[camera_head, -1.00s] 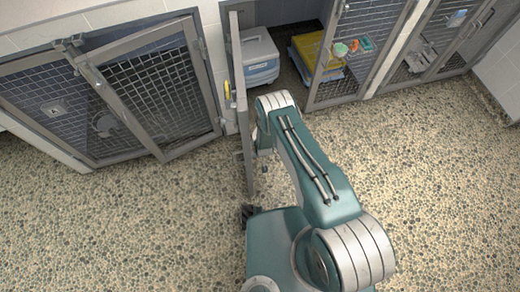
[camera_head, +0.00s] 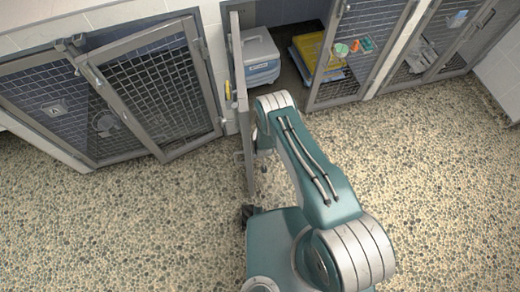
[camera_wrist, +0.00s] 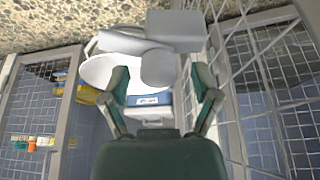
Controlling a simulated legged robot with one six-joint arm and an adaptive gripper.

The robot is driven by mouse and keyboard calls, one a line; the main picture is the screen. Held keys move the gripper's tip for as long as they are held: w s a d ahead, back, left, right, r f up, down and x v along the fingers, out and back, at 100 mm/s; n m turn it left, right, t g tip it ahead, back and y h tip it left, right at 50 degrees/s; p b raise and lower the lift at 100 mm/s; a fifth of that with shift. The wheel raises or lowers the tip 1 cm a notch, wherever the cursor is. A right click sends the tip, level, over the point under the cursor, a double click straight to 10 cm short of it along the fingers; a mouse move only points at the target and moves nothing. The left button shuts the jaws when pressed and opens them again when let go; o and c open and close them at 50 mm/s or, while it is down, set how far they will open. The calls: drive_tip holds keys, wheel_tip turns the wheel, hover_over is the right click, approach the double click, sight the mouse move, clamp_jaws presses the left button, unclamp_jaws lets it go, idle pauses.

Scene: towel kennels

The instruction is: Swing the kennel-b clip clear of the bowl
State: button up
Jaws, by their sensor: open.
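The kennel in the middle stands open, with its door (camera_head: 241,100) seen edge-on. A small yellow piece (camera_head: 228,90) shows beside that door; I cannot tell whether it is the clip. In the head view my arm hides the gripper.
A grey and blue box (camera_head: 262,62) sits inside the open kennel, beside a yellow stack (camera_head: 312,52). A mesh gate (camera_head: 355,62) with small coloured items stands to the right. The kennel A gate (camera_head: 150,85) stands ajar on the left. The pebbled floor (camera_head: 100,225) is clear in front.

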drive_tip(key=shift+r, duration=0.1)
drive_tip(key=v, duration=1.1)
drive_tip(key=shift+s+r, duration=0.2)
drive_tip(key=shift+r, duration=0.1)
drive_tip(key=shift+s, duration=0.1)
